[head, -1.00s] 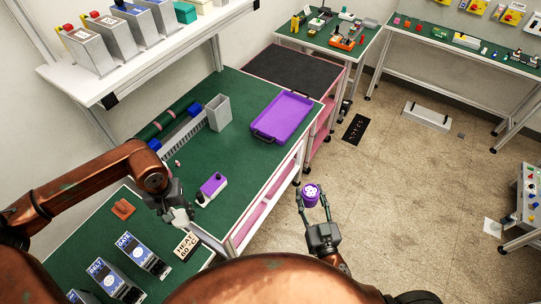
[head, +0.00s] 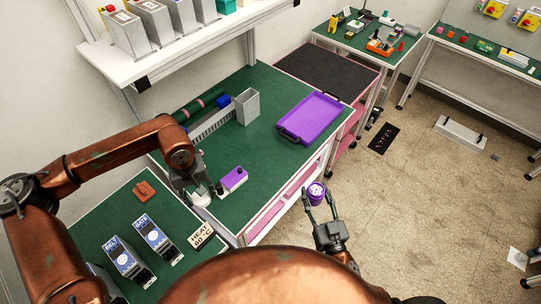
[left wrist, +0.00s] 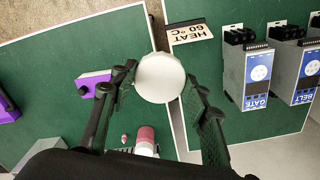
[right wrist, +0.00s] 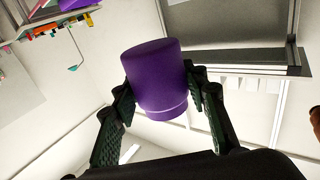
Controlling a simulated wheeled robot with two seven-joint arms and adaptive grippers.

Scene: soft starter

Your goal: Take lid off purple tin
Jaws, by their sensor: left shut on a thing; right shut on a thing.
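The purple tin (head: 316,190) is held between the fingers of my right gripper (head: 321,204), in the air over the floor to the right of the green bench. In the right wrist view the tin (right wrist: 157,75) shows a smooth side with a seam near its lower end. Its upward face in the head view has pale marks; I cannot tell whether a lid is on it. My left gripper (head: 196,193) is shut on a white round thing (left wrist: 160,77), low over the bench edge. I cannot tell whether this is a lid. The two grippers are well apart.
A purple and white box (head: 232,179) stands on the bench right of my left gripper. A HEAT sign (head: 202,236) and blue-fronted units (head: 155,236) are nearer. A purple tray (head: 311,115) and grey bin (head: 247,106) lie further back.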

